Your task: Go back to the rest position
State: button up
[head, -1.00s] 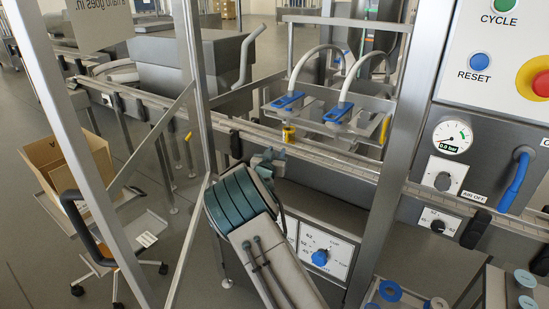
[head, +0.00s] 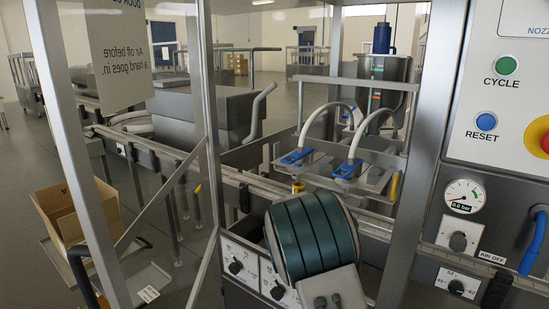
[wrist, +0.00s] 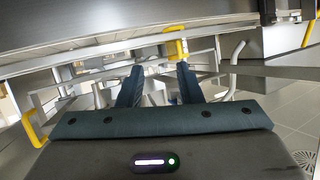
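My arm (head: 312,235) rises from the bottom of the head view, with its ribbed teal section in front of the machine frame. My gripper itself is hidden behind it there. In the wrist view my gripper (wrist: 158,82) shows two dark teal fingers standing apart, with nothing visible between them. A yellow part (wrist: 176,44) lies beyond the fingertips, near the right finger. A small yellow piece (head: 298,186) sits below the blue-clamped nozzles in the head view; I cannot tell whether it is the same part.
The panel with the green CYCLE button (head: 507,65) and blue RESET button (head: 486,121) is at right. The gauge (head: 463,196) reads 0.0 bar. A steel post (head: 205,130) stands left of my arm. A cardboard box (head: 75,215) is lower left. Open floor lies beyond.

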jog(key=s+d+n+g+y, duration=0.1)
jog(key=s+d+g, duration=0.1)
jog(key=s, duration=1.3)
jog(key=s+d+r+n+g, duration=0.1)
jog(key=s+g, duration=0.4)
jog(key=s, duration=1)
jog(key=s+d+r+n+g+y, duration=0.1)
jog(key=s+d+g, duration=0.2)
jog(key=s, duration=1.2)
jog(key=shift+s+d+r+n+g+y, duration=0.15)
jog(key=shift+s+d+n+g+y, duration=0.15)
jog(key=shift+d+g, duration=0.1)
